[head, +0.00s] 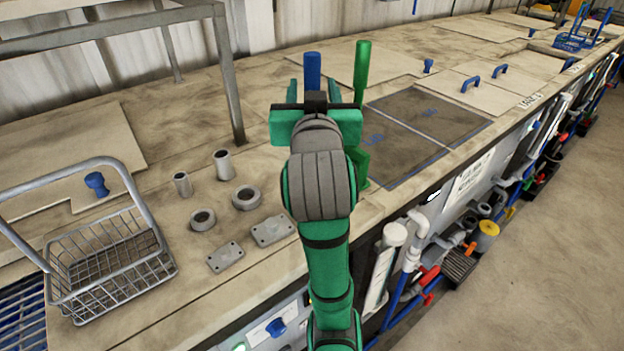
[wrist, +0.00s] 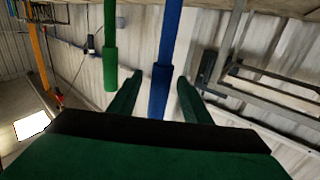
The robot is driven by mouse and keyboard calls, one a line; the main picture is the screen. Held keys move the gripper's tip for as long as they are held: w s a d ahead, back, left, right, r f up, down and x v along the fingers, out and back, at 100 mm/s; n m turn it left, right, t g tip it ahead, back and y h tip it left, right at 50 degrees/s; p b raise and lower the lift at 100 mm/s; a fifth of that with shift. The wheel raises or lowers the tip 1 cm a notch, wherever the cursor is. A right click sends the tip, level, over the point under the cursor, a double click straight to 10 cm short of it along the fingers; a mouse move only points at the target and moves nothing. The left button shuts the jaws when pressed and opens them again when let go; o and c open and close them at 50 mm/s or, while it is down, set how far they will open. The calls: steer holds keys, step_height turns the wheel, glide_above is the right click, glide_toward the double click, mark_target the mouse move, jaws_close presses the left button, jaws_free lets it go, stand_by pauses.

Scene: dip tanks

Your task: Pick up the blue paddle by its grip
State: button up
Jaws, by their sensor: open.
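The blue paddle (head: 312,68) stands upright, its blue grip rising just beyond my gripper in the head view. My gripper (head: 313,88) is open, with a green finger on each side of the blue grip. In the wrist view, the blue paddle (wrist: 160,78) lines up between the fingertips of my gripper (wrist: 159,80), and I see no finger closed on it. A green paddle (head: 361,70) stands just right of it; it also shows in the wrist view (wrist: 110,65), left of the left finger. The blue paddle's lower part is hidden in the head view.
A wire basket (head: 110,265) stands at the left. Metal cylinders (head: 223,165), rings (head: 246,197) and flat plates (head: 272,231) lie on the bench (head: 300,265). A dark marked panel (head: 430,120) lies to the right. A metal frame (head: 228,75) stands behind left.

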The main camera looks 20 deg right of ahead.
steer(key=x, duration=0.5)
steer(key=shift+r, duration=0.1)
steer(key=shift+s+a, duration=0.1)
steer(key=shift+c, duration=0.2)
jaws_close()
steer(key=shift+a, duration=0.1)
stand_by(0.9)
